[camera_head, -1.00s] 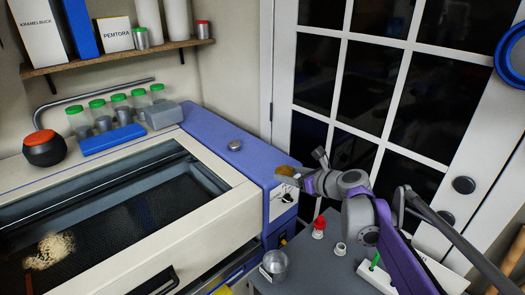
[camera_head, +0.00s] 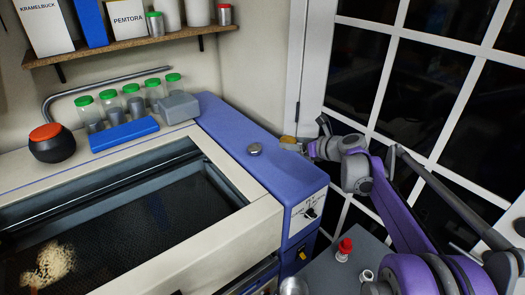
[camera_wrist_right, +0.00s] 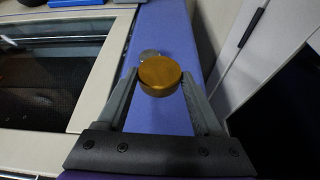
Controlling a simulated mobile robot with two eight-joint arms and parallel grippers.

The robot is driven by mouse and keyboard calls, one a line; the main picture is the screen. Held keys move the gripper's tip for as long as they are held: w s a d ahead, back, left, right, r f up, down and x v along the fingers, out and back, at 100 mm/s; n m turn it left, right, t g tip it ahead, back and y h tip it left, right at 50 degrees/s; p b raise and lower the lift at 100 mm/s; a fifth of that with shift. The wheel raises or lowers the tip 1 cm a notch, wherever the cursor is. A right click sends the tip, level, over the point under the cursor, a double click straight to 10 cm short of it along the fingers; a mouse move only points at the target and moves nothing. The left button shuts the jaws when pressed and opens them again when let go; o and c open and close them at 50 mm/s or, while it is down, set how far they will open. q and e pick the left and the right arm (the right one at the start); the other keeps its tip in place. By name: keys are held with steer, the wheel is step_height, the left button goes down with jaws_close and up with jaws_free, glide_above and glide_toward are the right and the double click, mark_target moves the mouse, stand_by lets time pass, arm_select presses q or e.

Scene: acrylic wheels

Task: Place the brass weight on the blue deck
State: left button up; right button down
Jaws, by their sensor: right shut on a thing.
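The brass weight (camera_head: 289,139) is a short golden cylinder, held at the tip of my right gripper (camera_head: 298,143). In the right wrist view the brass weight (camera_wrist_right: 160,75) sits between the two fingers of the right gripper (camera_wrist_right: 160,82), which is shut on it. The blue deck (camera_head: 225,118) is the long blue top on the right side of the machine. The weight appears above the deck's right edge in the head view, and over the deck (camera_wrist_right: 160,20) in the wrist view; its height cannot be told. My left gripper is not in view.
A small silver disc (camera_head: 255,149) sits on the deck, partly hidden behind the weight in the wrist view. A grey block (camera_head: 178,108), a blue block (camera_head: 124,134) and several green-lidded jars stand farther left. A paned glass door is at right. The deck's front part is bare.

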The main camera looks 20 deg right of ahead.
mark_target(290, 172)
steer(key=f, duration=1)
steer(key=shift+w, duration=0.2)
steer(key=shift+f, duration=0.15)
steer(key=shift+c, duration=0.2)
jaws_free()
